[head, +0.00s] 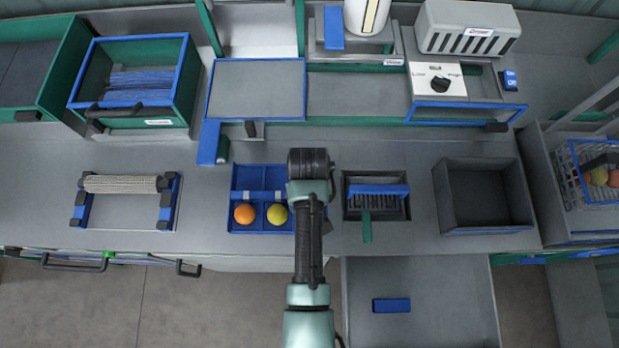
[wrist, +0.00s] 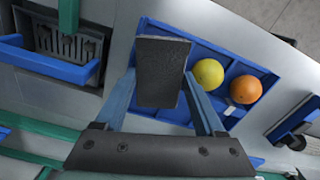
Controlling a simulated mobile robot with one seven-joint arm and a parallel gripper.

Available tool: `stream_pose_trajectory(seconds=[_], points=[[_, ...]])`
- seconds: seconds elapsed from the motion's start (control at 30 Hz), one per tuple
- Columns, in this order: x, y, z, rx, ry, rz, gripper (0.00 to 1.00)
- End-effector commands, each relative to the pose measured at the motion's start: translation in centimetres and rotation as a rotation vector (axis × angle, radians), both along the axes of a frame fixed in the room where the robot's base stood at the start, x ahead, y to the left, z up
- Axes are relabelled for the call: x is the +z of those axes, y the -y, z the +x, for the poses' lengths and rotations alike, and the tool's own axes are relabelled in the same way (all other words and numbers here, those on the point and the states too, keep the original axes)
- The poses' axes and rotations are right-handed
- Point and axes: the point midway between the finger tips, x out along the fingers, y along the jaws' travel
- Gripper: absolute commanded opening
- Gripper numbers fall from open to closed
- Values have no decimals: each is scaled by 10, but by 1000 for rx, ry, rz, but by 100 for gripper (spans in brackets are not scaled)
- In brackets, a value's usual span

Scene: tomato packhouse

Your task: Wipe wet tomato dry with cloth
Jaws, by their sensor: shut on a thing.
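An orange tomato (head: 244,214) and a yellow tomato (head: 278,214) sit side by side in the front of a blue divided tray (head: 262,172). Both also show in the wrist view, the yellow one (wrist: 208,73) nearer my fingers and the orange one (wrist: 245,89) beyond it. I cannot tell which is wet. My gripper (wrist: 161,82) is shut on a dark grey, rough-faced pad (wrist: 161,58), which looks like the cloth. The pad is over the tray's edge, apart from both tomatoes. In the head view my wrist hides the pad and fingers.
Right of the tray is a dark recess with a blue-handled brush (head: 378,190), then an empty grey bin (head: 484,196). A beige roll on a blue stand (head: 120,184) is at left. An open drawer (head: 420,290) holding a blue block (head: 391,305) juts out in front.

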Motion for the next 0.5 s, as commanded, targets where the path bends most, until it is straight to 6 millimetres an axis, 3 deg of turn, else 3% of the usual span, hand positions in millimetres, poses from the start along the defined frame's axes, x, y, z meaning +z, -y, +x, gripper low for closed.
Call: stream_pose_trajectory(seconds=[0.27, 0.5], points=[[-1, -3, 8, 1, -1, 0, 19], [0, -1, -1, 1, -5, 1, 19]])
